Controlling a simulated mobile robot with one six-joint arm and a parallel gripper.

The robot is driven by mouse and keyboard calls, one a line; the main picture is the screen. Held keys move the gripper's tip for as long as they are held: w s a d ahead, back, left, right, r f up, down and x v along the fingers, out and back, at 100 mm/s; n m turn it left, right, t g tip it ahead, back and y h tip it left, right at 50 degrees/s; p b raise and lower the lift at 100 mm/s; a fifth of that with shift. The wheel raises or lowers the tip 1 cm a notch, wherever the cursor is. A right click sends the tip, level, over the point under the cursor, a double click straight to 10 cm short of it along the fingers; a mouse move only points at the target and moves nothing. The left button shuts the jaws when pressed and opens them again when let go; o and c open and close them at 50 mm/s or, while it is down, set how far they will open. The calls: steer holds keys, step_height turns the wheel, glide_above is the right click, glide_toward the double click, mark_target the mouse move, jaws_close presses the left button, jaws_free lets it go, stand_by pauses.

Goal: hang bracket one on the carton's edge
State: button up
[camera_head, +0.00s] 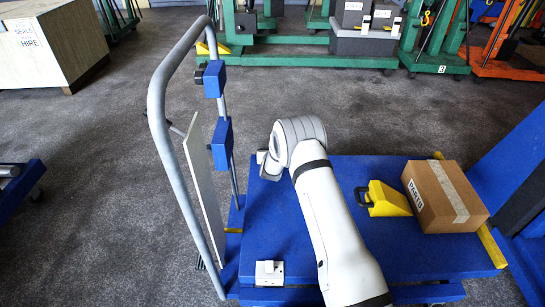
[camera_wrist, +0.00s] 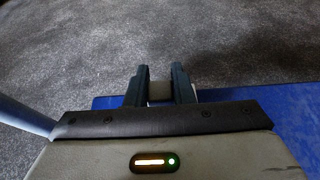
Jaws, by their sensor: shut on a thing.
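The carton (camera_head: 445,195) is a brown box marked PARTS, with a pale tape strip, at the right end of the blue trolley bed (camera_head: 400,262). My gripper (camera_wrist: 160,76) shows in the wrist view with its two dark fingers close around a small grey-beige piece, bracket one (camera_wrist: 160,90). Only a little of the piece shows between the fingers, so its shape cannot be told. In the head view my white arm stands over the trolley, well left of the carton, and hides most of the gripper.
A yellow wedge (camera_head: 390,199) with a dark handle lies just left of the carton. A small white fitting (camera_head: 269,273) sits at the bed's front left. A grey tube handle (camera_head: 157,110) with blue blocks and an upright pale panel (camera_head: 203,185) rises at the left.

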jaws_close()
steer(key=shift+r, duration=0.1)
step_height(320, 180, up, 10)
steer(key=p, duration=0.3)
stand_by(0.5)
